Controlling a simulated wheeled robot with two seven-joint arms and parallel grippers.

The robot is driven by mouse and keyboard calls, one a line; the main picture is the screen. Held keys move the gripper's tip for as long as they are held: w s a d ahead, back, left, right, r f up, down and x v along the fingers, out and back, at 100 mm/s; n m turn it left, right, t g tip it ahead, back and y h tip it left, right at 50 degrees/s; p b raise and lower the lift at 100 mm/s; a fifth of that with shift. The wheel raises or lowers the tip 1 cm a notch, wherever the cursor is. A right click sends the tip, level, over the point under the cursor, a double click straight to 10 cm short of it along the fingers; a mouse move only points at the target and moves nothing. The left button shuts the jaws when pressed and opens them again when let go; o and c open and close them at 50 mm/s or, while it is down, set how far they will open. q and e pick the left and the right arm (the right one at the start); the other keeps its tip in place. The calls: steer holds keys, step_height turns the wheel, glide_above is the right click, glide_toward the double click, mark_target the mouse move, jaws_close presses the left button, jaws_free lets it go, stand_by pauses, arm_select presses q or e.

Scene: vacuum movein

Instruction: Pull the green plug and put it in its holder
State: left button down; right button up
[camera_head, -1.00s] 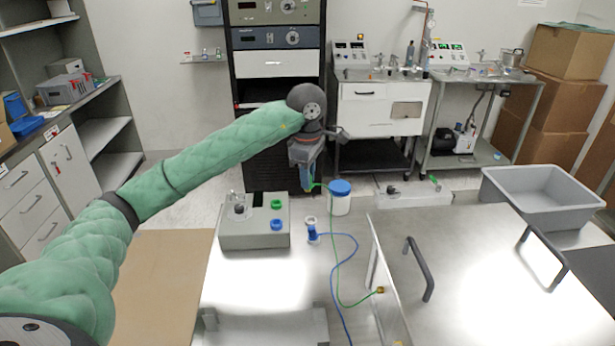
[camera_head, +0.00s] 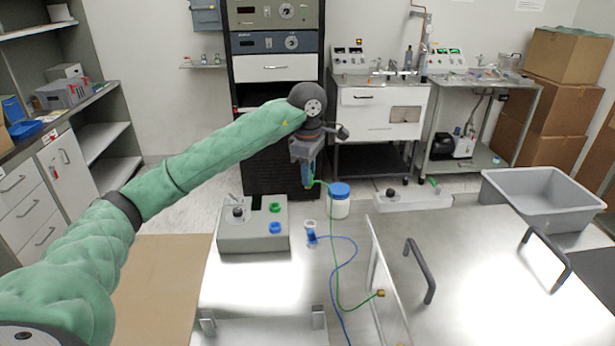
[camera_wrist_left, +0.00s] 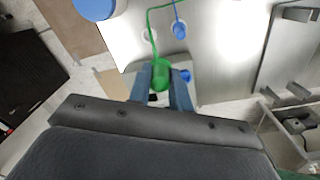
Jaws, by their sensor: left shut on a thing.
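My left gripper (camera_head: 309,178) is shut on the green plug (camera_wrist_left: 160,75), held in the air with its green cable (camera_head: 335,270) trailing right to a yellow fitting. In the head view the fingers largely hide the plug. The gripper is above and behind the grey box (camera_head: 237,240), which has a green ring (camera_head: 275,207) and a blue ring (camera_head: 276,228) on top. To the right of the box, a blue plug (camera_head: 311,237) stands beside a white, open-looking round holder (camera_head: 310,223). This holder also shows in the wrist view (camera_wrist_left: 148,37). My right gripper is out of view.
A white jar with a blue lid (camera_head: 339,198) stands close to the right of the gripper. A clear upright panel (camera_head: 378,270) and a metal surface with dark handles (camera_head: 428,275) are at right. A grey bin (camera_head: 545,200) is at the far right. A blue cable (camera_head: 350,255) crosses the table.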

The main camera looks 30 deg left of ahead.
arm_select(q)
steer(key=shift+w+a+b, duration=0.2)
steer(key=shift+w+a, duration=0.05)
steer(key=shift+w, duration=0.55)
steer(key=shift+w+a+b, duration=0.15)
steer(key=shift+w+a, duration=0.05)
steer(key=shift+w, duration=0.55)
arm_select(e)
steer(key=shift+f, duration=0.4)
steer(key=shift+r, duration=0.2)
